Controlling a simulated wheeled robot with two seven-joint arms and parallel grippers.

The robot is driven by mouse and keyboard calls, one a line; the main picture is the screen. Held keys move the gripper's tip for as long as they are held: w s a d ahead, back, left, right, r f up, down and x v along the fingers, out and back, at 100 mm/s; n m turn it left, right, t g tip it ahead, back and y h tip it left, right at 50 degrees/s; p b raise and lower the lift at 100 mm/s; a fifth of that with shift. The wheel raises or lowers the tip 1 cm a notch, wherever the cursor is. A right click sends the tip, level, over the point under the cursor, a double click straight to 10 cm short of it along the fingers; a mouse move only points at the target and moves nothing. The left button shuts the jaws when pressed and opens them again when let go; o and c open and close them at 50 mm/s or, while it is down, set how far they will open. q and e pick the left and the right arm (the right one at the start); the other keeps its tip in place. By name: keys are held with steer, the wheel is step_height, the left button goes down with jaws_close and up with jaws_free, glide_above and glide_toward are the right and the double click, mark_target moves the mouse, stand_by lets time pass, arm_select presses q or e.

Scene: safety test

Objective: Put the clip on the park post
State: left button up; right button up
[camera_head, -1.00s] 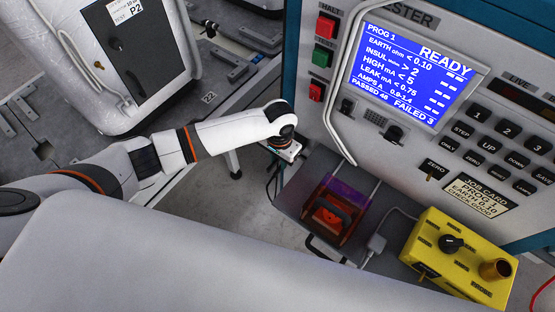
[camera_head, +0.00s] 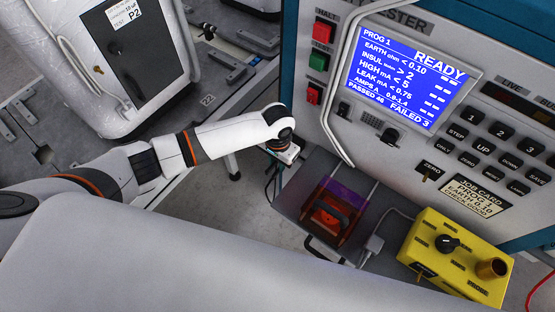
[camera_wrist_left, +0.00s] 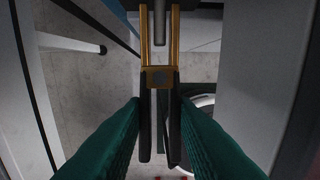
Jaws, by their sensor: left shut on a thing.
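In the left wrist view my left gripper (camera_wrist_left: 160,112) has green fingers shut on the black handles of the clip (camera_wrist_left: 159,78). The clip's two brass jaws point to the top of the picture, spread apart. A grey upright bar, which looks like the park post (camera_wrist_left: 160,22), shows between the jaws; I cannot tell whether they touch it. In the head view my left arm reaches in from the left to beside the tester, and its wrist hides the fingers and clip. My right gripper is not in view.
The tester (camera_head: 400,165) with a blue READY screen (camera_head: 411,75) stands right of my left wrist. A grey shelf (camera_head: 297,190) holds a red block under a purple clear cover (camera_head: 345,195). A yellow box (camera_head: 440,265) with a knob sits at the right. A white appliance (camera_head: 95,75) stands behind.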

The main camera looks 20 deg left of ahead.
mark_target(278, 164)
arm_select(q)
steer(key=o, duration=0.9)
step_height(278, 164, up, 12)
